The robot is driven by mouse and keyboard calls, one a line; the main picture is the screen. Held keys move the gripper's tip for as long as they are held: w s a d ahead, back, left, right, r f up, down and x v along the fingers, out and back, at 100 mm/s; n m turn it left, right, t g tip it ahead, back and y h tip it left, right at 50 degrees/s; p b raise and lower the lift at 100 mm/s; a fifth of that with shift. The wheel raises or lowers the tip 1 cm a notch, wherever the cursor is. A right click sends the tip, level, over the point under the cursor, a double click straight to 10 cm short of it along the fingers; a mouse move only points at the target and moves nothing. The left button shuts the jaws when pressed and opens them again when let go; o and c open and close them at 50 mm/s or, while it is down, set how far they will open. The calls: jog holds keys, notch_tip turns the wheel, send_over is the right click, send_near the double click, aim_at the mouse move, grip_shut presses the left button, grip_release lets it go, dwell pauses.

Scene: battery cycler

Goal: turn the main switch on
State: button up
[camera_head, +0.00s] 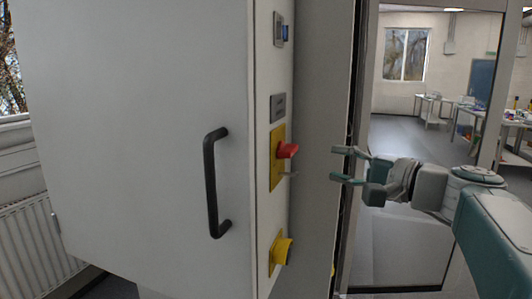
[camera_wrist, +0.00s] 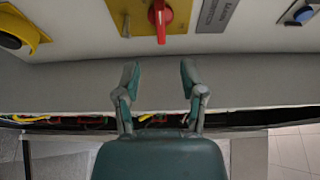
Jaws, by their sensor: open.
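The main switch is a red rotary handle (camera_head: 288,150) on a yellow plate (camera_head: 276,172), on the narrow side panel of the cabinet. In the wrist view the red handle (camera_wrist: 160,18) is at the top centre, beside a grey label (camera_wrist: 215,14) reading in part "MAIN". My gripper (camera_head: 339,164) is open and empty, to the right of the handle and apart from it. In the wrist view its two fingers (camera_wrist: 160,75) point up toward the panel, and the handle lies beyond and between them.
A yellow round knob (camera_head: 282,250) sits below the switch, and a blue button (camera_head: 285,32) above. A black door handle (camera_head: 213,185) stands out from the cabinet door (camera_head: 140,110). A glass door frame (camera_head: 362,230) stands behind my gripper. Space between gripper and panel looks clear.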

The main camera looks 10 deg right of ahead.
aim_at(294, 153)
jog(key=x, duration=1)
jog(key=shift+w+a, duration=0.25)
grip_shut()
